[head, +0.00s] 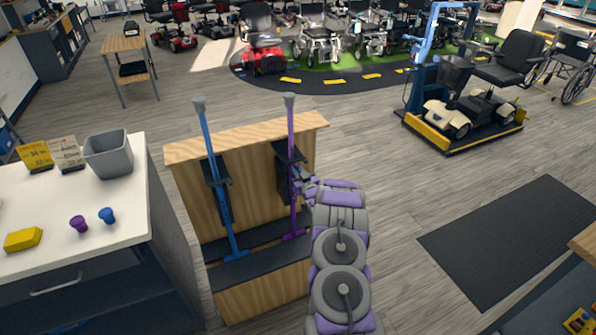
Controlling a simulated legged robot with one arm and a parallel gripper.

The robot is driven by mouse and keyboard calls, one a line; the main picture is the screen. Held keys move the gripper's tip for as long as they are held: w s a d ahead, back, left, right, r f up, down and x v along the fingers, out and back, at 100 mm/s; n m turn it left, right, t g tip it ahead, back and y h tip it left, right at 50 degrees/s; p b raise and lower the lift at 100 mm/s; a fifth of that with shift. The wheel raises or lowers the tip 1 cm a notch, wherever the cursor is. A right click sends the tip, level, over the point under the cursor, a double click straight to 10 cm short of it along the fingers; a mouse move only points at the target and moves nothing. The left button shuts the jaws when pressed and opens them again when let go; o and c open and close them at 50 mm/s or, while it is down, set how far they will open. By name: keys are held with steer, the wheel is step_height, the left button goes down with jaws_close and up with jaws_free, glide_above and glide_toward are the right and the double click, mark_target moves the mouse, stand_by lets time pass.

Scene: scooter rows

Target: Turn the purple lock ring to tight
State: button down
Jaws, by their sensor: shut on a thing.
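A purple pole (291,128) with a grey top stands upright against a wooden stand (247,143), held by a black bracket. My gripper (298,180) reaches in from the right and is shut at the middle of this pole, where the purple lock ring sits. The fingers and bracket largely hide the ring, so its turn position cannot be read. A similar blue pole (207,140) stands upright in the same stand to the left, apart from my gripper.
A white-topped counter (110,225) at left holds a grey bin (109,154), a yellow block (23,239), a purple knob (79,224) and a blue knob (107,215). A dark mat (510,240) lies on open floor at right. Scooters and wheelchairs stand behind.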

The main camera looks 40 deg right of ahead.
steer(key=shift+w+d+r, duration=0.1)
steer(key=shift+r, duration=0.15)
steer(key=c, duration=1.2)
jaws_free()
steer(key=shift+o, duration=0.6)
steer(key=shift+w+f, duration=0.1)
steer(key=shift+f, duration=0.1)
steer(key=p+v, duration=0.2)
steer(key=v, duration=1.5)
steer(key=shift+f+p, duration=0.15)
steer(key=shift+p, duration=0.25)
